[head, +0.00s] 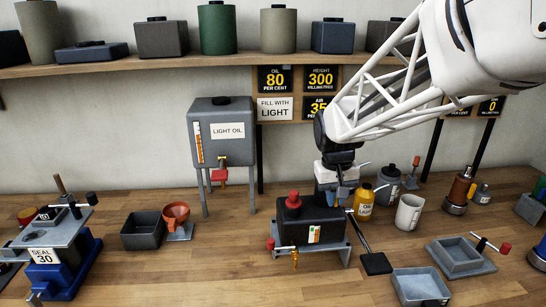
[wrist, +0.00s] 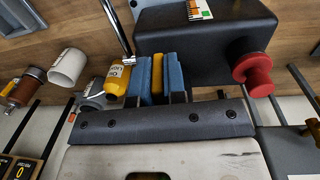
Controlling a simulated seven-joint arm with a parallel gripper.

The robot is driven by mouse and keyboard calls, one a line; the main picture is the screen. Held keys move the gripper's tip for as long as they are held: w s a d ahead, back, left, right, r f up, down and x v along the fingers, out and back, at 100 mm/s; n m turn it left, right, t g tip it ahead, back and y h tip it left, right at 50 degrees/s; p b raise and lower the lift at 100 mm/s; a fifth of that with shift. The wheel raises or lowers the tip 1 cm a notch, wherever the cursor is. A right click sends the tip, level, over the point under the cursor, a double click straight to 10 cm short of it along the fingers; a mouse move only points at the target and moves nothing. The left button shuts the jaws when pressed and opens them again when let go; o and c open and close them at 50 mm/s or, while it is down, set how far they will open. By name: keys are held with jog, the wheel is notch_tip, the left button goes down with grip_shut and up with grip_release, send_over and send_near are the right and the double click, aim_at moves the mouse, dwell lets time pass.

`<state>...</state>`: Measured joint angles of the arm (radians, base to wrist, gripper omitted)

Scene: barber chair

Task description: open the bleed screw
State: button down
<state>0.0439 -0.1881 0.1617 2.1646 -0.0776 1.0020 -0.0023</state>
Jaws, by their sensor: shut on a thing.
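A dark pump box (head: 311,224) with a red cap (head: 293,200) stands on a grey stand on the bench. The box (wrist: 205,32) and the red cap (wrist: 253,72) also show in the wrist view. My gripper (head: 342,194) points down at the box's back right. Its blue fingers are shut on a narrow yellow piece (wrist: 157,74) beside the box. I cannot tell surely whether this piece is the bleed screw; the fingers hide most of it. A brass spout (head: 295,260) with a red-ended handle (head: 271,243) is at the box's front.
A yellow oil bottle (head: 364,203) stands close to the right of my gripper, with a white cup (head: 409,213) beyond. A lever with a black pad (head: 376,263) reaches forward. The light oil tank (head: 223,140) stands behind left. Grey trays (head: 420,287) lie at front right.

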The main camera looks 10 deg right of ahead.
jog(key=h, duration=0.4)
jog(key=shift+a, duration=0.15)
jog(key=shift+h, duration=2.1)
jog(key=c, duration=1.2)
grip_release()
jog(key=shift+v, duration=3.85)
